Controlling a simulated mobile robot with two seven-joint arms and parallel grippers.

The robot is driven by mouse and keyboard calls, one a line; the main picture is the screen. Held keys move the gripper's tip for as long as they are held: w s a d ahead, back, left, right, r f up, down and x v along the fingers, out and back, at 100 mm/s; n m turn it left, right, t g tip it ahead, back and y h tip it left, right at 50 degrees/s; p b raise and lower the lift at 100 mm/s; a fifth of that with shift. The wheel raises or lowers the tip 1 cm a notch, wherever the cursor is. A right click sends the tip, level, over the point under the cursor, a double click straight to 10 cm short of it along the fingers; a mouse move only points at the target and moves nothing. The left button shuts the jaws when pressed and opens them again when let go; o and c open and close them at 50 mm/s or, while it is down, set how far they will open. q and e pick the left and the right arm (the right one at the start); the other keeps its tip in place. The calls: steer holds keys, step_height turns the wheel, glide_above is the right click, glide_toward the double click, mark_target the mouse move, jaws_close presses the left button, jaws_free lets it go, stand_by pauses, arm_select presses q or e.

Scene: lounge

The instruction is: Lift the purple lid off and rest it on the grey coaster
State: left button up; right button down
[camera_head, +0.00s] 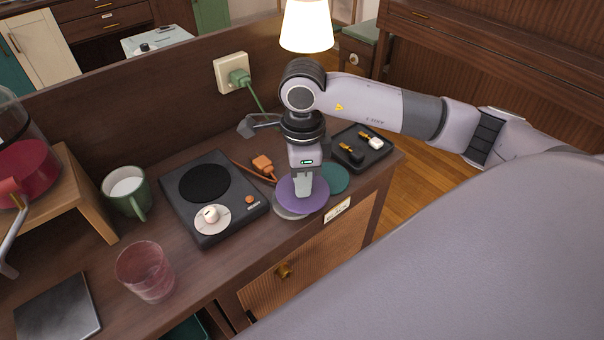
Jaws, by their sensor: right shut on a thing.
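The purple lid (306,202) is a flat round disc below my right gripper (304,190), at the front edge of the wooden cabinet top. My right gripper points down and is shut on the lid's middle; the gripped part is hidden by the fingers. The grey coaster (284,213) shows as a thin rim under the lid's left and front side; the lid covers most of it. I cannot tell whether the lid touches the coaster. My left gripper is not in view.
A teal coaster (335,178) lies just behind the lid to the right. A black tray (380,158) with plugs is beyond it. A black device (245,215) stands to the left, with a green mug (139,200) and a pink glass (146,275) farther left.

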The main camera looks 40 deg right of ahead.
steer(key=shift+f+b, duration=0.6)
steer(key=shift+b, duration=0.05)
steer(key=c, duration=0.9)
jaws_free()
steer(key=shift+r, duration=0.2)
step_height(320, 180, up, 7)
steer(key=shift+s+f, duration=0.1)
